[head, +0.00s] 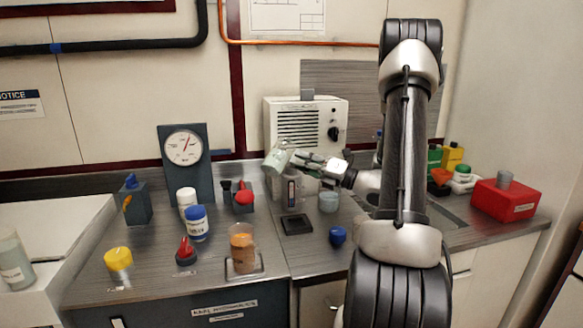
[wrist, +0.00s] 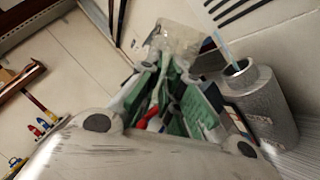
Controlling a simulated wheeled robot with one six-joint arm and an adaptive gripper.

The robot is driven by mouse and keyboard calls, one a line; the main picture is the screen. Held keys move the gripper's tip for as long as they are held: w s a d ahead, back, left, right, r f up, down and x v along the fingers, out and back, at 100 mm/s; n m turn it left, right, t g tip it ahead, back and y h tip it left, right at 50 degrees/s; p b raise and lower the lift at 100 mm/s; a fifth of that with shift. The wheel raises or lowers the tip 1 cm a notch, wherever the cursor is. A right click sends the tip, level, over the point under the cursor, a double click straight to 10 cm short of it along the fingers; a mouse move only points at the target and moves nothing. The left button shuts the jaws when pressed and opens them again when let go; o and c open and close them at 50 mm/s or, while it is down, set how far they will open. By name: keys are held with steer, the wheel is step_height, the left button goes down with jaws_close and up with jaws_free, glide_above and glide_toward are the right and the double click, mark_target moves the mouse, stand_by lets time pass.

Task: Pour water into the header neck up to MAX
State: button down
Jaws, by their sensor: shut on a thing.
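My gripper (head: 302,161) is shut on a pale translucent cup (head: 277,160). It holds the cup tilted to the left, above the counter. The cup also shows beyond the green finger pads in the wrist view (wrist: 180,38). Just below the cup stands a grey cylinder with a dark gauge strip (head: 291,188), which looks like the header. In the wrist view a grey cylinder with a dark open neck (wrist: 266,112) stands to the right of the fingers, apart from the cup. I cannot make out a water stream, the water level or the MAX mark.
A beige heater-like box (head: 305,122) stands behind. A pale jar (head: 328,201), a black square tray (head: 297,225) and a blue knob-like piece (head: 337,236) lie nearby. A brown-filled beaker (head: 243,250) stands front left. A red box (head: 504,199) is far right.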

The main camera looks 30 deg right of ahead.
steer(key=shift+r+m+b, duration=0.3)
steer(key=shift+m, duration=0.3)
stand_by(1.2)
steer(key=shift+f+m+t+b, duration=0.35)
steer(key=shift+m+t+b, duration=0.05)
steer(key=shift+m+b, duration=0.65)
stand_by(2.1)
steer(key=shift+w+d+r+m+t+h+b, duration=0.15)
steer(key=shift+d+r+m+t+h+b, duration=0.2)
steer(key=shift+m+b, duration=0.35)
stand_by(1.4)
